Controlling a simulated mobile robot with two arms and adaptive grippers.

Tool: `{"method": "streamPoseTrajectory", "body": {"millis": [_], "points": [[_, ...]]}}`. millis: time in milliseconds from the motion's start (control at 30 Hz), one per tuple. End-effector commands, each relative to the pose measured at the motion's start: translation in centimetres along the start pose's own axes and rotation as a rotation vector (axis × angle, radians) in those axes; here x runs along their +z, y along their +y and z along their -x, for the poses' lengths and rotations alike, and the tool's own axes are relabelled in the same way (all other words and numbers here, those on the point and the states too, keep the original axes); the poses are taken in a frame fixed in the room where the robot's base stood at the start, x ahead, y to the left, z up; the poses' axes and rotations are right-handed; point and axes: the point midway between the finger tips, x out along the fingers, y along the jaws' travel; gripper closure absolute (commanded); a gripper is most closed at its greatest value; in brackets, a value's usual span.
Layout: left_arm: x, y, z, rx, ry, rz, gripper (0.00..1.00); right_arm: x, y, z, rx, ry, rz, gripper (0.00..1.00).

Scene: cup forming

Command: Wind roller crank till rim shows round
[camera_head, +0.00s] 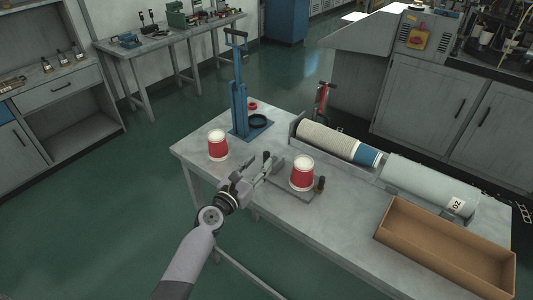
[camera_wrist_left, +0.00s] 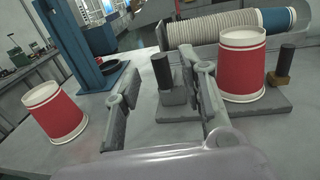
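A red cup with white bands (camera_head: 302,173) stands upright on a flat grey plate fixture (camera_head: 297,196) on the table. A dark upright handle (camera_head: 320,184) stands at the fixture's right side, and another dark handle on a grey block (camera_wrist_left: 162,72) stands at its left side. My left gripper (camera_head: 267,172) is open just left of the cup. In the left wrist view its two fingers (camera_wrist_left: 165,98) are apart, with the left handle showing between them, slightly beyond; contact cannot be told. The right gripper is not in view.
A second red cup (camera_head: 218,145) stands at the table's left. A blue press (camera_head: 239,100) stands behind it. A stack of cups (camera_head: 328,141) lies in a trough, beside a grey cylinder (camera_head: 430,185) and an open cardboard box (camera_head: 450,247). The table's front left is clear.

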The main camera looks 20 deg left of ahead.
Motion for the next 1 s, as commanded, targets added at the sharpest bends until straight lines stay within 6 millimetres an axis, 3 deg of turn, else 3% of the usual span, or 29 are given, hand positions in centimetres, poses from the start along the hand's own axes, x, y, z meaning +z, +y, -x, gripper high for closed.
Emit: {"method": "streamPoseTrajectory", "body": {"millis": [100, 333, 700, 1000], "points": [[0.0, 0.1, -2.4, 0.0, -0.002, 0.0, 0.62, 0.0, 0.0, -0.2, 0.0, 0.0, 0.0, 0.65], [-0.1, 0.0, -5.0, 0.001, 0.0, -0.001, 0.62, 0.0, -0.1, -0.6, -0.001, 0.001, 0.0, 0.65], [0.0, 0.0, -5.5, 0.001, 0.0, -0.001, 0.62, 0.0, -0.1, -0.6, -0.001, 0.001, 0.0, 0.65], [0.0, 0.0, -5.5, 0.001, 0.0, -0.001, 0.82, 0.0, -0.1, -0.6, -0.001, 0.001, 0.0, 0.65]]}}
